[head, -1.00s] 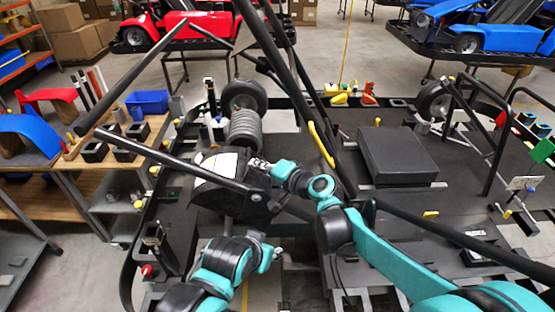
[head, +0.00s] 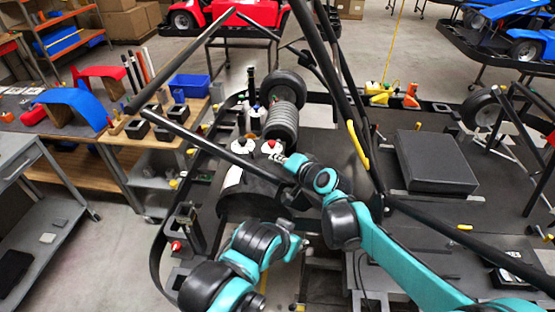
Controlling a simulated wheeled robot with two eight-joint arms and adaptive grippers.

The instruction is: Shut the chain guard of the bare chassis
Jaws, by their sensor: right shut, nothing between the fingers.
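The chain guard (head: 255,200) of the bare chassis looks like a dark, curved cover with a white patch on its left side. It lies low over the chassis left of centre in the head view. Whether it is fully seated cannot be told, because black bars and my arm cross it. My right gripper (head: 280,156) is shut and empty, at the guard's far edge by a white round part with a red centre (head: 271,146). Contact with the guard cannot be made out. My left arm is bent at the lower middle; its gripper does not show clearly.
Long black frame bars (head: 190,132) cross above the chassis. A black flat box (head: 435,162) is to the right, and a ribbed grey cylinder (head: 282,122) stands behind the guard. A workbench (head: 60,142) and a grey cart (head: 45,215) stand left, with clear floor between cart and chassis.

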